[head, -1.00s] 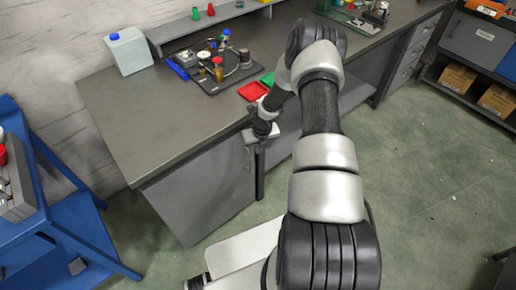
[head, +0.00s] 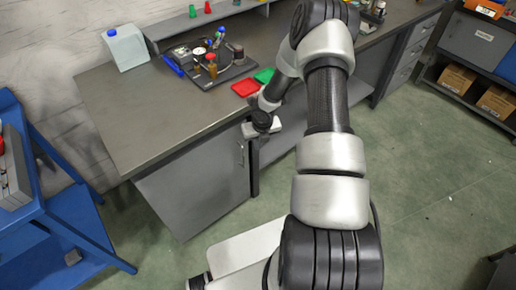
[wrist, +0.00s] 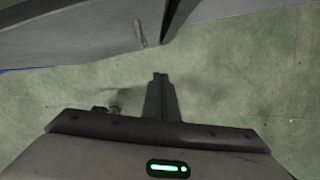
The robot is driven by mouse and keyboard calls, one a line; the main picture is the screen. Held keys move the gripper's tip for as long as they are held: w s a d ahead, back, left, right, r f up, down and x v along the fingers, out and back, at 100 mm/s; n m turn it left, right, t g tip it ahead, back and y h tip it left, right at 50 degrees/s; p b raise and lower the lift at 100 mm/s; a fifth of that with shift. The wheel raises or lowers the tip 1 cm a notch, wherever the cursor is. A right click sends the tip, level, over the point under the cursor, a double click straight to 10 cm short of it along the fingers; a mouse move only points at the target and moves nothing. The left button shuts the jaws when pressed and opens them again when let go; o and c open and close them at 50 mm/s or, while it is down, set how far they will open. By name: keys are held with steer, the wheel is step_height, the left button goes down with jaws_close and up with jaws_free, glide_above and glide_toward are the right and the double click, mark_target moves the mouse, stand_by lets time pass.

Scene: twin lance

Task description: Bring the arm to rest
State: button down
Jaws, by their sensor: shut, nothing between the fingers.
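My arm reaches forward from the bottom of the head view and bends down to my gripper (head: 262,128), which hangs just off the front edge of the workbench (head: 130,125). In the wrist view the two dark fingers (wrist: 160,80) are together, with nothing between them, above the green floor (wrist: 230,85). The fingertips are hidden in the head view.
The bench front with its cabinet (head: 200,185) is close to my gripper. A dark tray (head: 235,75) of small items, a red tray (head: 246,87) and a white jug (head: 126,47) stand on the bench. A blue cart (head: 85,215) is at left.

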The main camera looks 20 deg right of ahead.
steer(key=s+r+m+h+p, duration=0.1)
steer(key=s+r+m+h, duration=0.15)
steer(key=r+m, duration=1.05)
steer(key=s+r+m+h+p, duration=0.1)
steer(key=s+r+m+p, duration=0.2)
steer(key=r, duration=2)
steer(key=s+a+r+m+t+y, duration=0.1)
steer(key=s+a+r+m, duration=0.3)
steer(key=s+r+m, duration=0.1)
steer(key=s+a+r+m+t+y, duration=0.1)
steer(key=s+a+r+m, duration=0.3)
steer(key=s+m, duration=0.3)
steer(key=s+a+r+m+y+p, duration=0.1)
steer(key=s+a+r+m, duration=0.4)
steer(key=s, duration=0.4)
steer(key=shift+s+r+m+t+y, duration=0.35)
steer(key=shift+r+m, duration=0.35)
steer(key=shift+m, duration=0.3)
